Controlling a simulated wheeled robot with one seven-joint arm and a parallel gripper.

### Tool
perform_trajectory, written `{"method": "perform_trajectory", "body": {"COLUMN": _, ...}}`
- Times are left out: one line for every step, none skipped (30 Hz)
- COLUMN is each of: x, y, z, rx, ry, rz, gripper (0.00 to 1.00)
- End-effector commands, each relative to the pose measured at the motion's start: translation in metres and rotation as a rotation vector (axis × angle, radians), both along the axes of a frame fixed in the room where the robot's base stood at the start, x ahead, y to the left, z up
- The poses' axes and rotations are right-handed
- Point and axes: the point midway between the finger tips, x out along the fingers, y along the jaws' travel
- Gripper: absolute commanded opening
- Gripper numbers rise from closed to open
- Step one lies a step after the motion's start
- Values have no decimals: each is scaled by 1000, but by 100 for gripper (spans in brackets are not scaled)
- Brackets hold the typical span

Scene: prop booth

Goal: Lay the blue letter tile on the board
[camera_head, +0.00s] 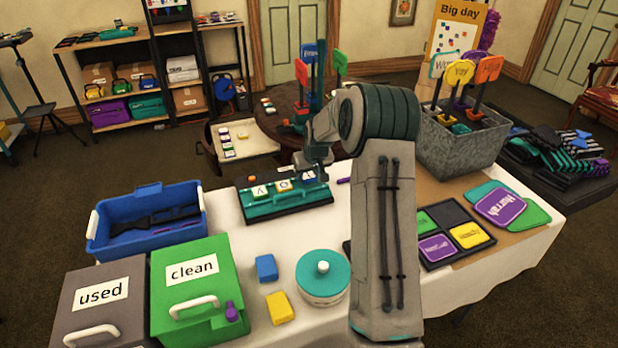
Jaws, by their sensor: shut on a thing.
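My gripper (312,170) is over the board's right part and shut on the blue tile, right beside the yellow one. My gripper hides part of the tile's upper side. I cannot tell whether the tile touches the board.
A blue tub (150,240) stands left of the board. Grey (85,295) and green (195,275) boxes, a blue block (266,268), a yellow block (280,307) and a teal-lidded tin (323,275) stand in front. A metal bin (455,150) holds signs at right.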

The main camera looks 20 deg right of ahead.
Motion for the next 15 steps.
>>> {"method": "perform_trajectory", "body": {"x": 0, "y": 0, "z": -9, "rx": 1, "ry": 3, "rz": 0, "gripper": 18}}
{"method": "perform_trajectory", "body": {"x": 0, "y": 0, "z": -13, "rx": 1, "ry": 4, "rz": 0, "gripper": 18}}
{"method": "perform_trajectory", "body": {"x": 0, "y": 0, "z": -16, "rx": 0, "ry": 2, "rz": 0, "gripper": 18}}
{"method": "perform_trajectory", "body": {"x": 0, "y": 0, "z": -18, "rx": 0, "ry": 1, "rz": 1, "gripper": 18}}
{"method": "perform_trajectory", "body": {"x": 0, "y": 0, "z": -18, "rx": 0, "ry": 0, "rz": 1, "gripper": 18}}
{"method": "perform_trajectory", "body": {"x": 0, "y": 0, "z": -18, "rx": -1, "ry": 0, "rz": 1, "gripper": 18}}
{"method": "perform_trajectory", "body": {"x": 0, "y": 0, "z": -18, "rx": -1, "ry": -1, "rz": 1, "gripper": 18}}
{"method": "perform_trajectory", "body": {"x": 0, "y": 0, "z": -18, "rx": -1, "ry": 0, "rz": 1, "gripper": 18}}
{"method": "perform_trajectory", "body": {"x": 0, "y": 0, "z": -18, "rx": -1, "ry": 0, "rz": 1, "gripper": 18}}
{"method": "perform_trajectory", "body": {"x": 0, "y": 0, "z": -18, "rx": -1, "ry": 0, "rz": 1, "gripper": 18}}
{"method": "perform_trajectory", "body": {"x": 0, "y": 0, "z": -18, "rx": -1, "ry": 0, "rz": 1, "gripper": 18}}
{"method": "perform_trajectory", "body": {"x": 0, "y": 0, "z": -20, "rx": 0, "ry": 0, "rz": 1, "gripper": 18}}
{"method": "perform_trajectory", "body": {"x": 0, "y": 0, "z": -21, "rx": 0, "ry": 0, "rz": 1, "gripper": 18}}
{"method": "perform_trajectory", "body": {"x": 0, "y": 0, "z": -22, "rx": 0, "ry": 0, "rz": 1, "gripper": 18}}
{"method": "perform_trajectory", "body": {"x": 0, "y": 0, "z": -22, "rx": 0, "ry": 0, "rz": 1, "gripper": 48}}
